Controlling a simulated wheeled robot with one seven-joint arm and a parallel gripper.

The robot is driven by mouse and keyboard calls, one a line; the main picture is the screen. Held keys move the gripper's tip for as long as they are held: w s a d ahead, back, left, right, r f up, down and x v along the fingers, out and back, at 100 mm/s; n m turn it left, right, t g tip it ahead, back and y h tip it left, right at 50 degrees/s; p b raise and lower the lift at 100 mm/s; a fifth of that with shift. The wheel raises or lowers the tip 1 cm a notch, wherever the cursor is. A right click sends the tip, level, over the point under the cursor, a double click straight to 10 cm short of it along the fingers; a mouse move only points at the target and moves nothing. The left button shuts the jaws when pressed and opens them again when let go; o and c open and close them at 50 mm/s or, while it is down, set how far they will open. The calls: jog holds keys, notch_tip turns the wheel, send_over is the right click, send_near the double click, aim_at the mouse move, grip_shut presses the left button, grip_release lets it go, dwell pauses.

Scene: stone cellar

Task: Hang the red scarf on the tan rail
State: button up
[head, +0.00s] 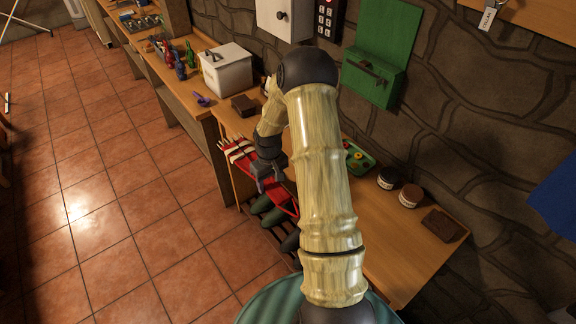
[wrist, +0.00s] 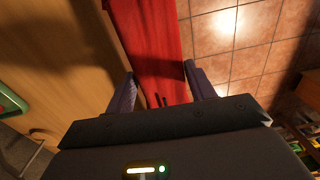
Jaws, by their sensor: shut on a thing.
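The red scarf (head: 280,195) is at the front edge of the wooden bench, with a pale striped, fringed end (head: 238,151) towards the upper left. In the wrist view the scarf (wrist: 148,35) runs as a flat red band from the top edge down between the fingers. My gripper (head: 268,184) is shut on the scarf, and its fingers (wrist: 160,74) flank the cloth in the wrist view. My arm hides part of the bench and perhaps some of the scarf. I cannot clearly make out the tan rail, or whether the scarf touches it.
The bench top (head: 385,245) carries a green tray (head: 358,158), two round jars (head: 409,196) and a brown block (head: 442,225). A grey box (head: 226,69) stands farther back. Dark green objects (head: 262,205) sit below the scarf. Tiled floor (head: 130,200) lies open to the left.

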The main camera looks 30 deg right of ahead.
jog(key=s+a+f, duration=0.2)
jog(key=a+f, duration=0.1)
jog(key=a, duration=0.3)
jog(key=s+a+f+m, duration=0.1)
jog(key=s+a+f, duration=0.1)
jog(key=a, duration=0.3)
jog(key=shift+a+f, duration=0.35)
jog(key=shift+f, duration=0.45)
